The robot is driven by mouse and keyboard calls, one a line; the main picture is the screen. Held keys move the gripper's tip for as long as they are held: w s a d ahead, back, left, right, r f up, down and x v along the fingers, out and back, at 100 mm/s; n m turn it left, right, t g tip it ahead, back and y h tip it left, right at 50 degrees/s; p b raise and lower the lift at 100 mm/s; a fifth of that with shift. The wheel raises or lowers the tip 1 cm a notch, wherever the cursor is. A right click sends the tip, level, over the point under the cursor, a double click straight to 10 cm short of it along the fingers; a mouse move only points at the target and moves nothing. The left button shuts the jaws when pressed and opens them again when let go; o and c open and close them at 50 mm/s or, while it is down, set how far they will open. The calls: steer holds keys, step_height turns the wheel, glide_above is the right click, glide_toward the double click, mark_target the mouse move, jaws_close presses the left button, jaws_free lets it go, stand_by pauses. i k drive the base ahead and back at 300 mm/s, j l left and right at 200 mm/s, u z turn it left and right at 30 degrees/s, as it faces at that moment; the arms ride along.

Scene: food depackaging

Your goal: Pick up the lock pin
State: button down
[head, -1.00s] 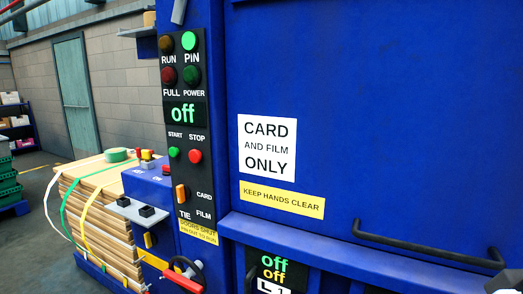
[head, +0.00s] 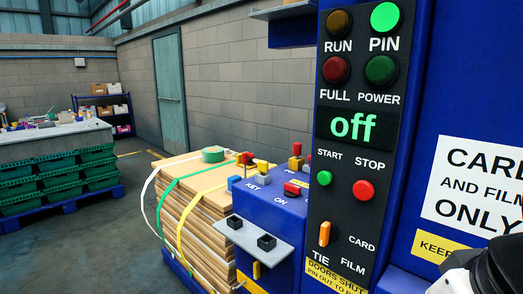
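I cannot single out the lock pin for certain in the head view. A blue box (head: 262,212) beside the control panel carries small red, yellow and grey fittings, with the labels KEY and ON. A grey shelf (head: 248,246) with two black square sockets juts from its front, and a yellow part (head: 256,271) sits below the shelf. The green PIN lamp (head: 385,17) on the panel is lit. A black and white part of my arm shows at the lower right edge; my gripper's fingers are out of view.
The black control panel (head: 357,110) reads "off" on the blue machine. A strapped stack of card (head: 195,215) stands left of the blue box. Green crates (head: 60,180) under a cluttered table stand far left. Grey floor (head: 90,240) between is clear.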

mark_target(296, 146)
steer(key=i+j+z, duration=0.1)
steer(key=i+j, duration=0.15)
steer(key=j, duration=0.15)
steer(key=i+j, duration=0.2)
steer(key=j, duration=0.15)
steer(key=i+j+z, duration=0.15)
steer(key=j, duration=0.25)
steer(key=i, duration=0.1)
